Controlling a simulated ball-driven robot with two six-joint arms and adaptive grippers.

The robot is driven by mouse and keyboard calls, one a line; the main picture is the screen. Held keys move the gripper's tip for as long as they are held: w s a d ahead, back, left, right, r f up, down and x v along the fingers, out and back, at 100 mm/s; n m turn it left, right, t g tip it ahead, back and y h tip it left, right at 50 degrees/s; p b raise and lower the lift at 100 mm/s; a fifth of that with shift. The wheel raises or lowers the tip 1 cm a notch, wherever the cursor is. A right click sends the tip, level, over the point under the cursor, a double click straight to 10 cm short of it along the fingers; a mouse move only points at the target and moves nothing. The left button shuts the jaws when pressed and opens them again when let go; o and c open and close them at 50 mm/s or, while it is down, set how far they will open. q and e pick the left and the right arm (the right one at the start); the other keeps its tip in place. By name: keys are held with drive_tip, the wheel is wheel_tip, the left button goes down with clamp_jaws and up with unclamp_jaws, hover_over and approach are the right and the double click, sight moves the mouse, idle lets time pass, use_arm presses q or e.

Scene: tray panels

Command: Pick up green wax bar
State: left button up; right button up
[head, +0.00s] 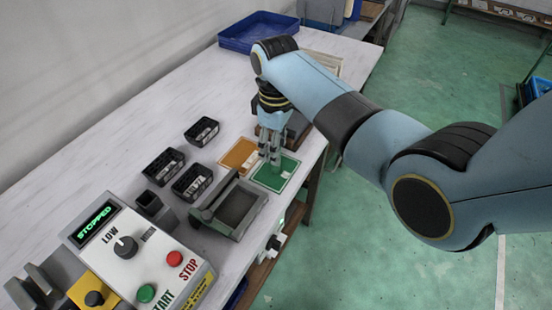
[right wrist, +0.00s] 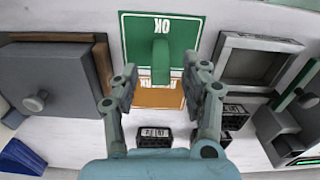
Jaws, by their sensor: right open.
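The green wax bar (right wrist: 161,62) shows in the right wrist view as a green upright block at the edge of the green OK panel (right wrist: 140,32). It lies between the fingertips of my right gripper (right wrist: 160,75), with a gap on each side. In the head view my right gripper (head: 270,155) points down over the green panel (head: 268,181). It is open, and the bar is mostly hidden by the fingers there. My left gripper is in neither view.
An orange panel (head: 238,155) adjoins the green one. A grey tray (head: 236,233) stands close in front, and several black bins (head: 201,132) stand to the left. A control box (head: 140,252) reads STOPPED. A blue tray (head: 232,42) is at the back.

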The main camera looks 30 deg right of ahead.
wheel_tip(320, 180, down, 5)
drive_tip(key=shift+r, duration=0.1)
drive_tip(key=shift+c, duration=0.2)
clamp_jaws()
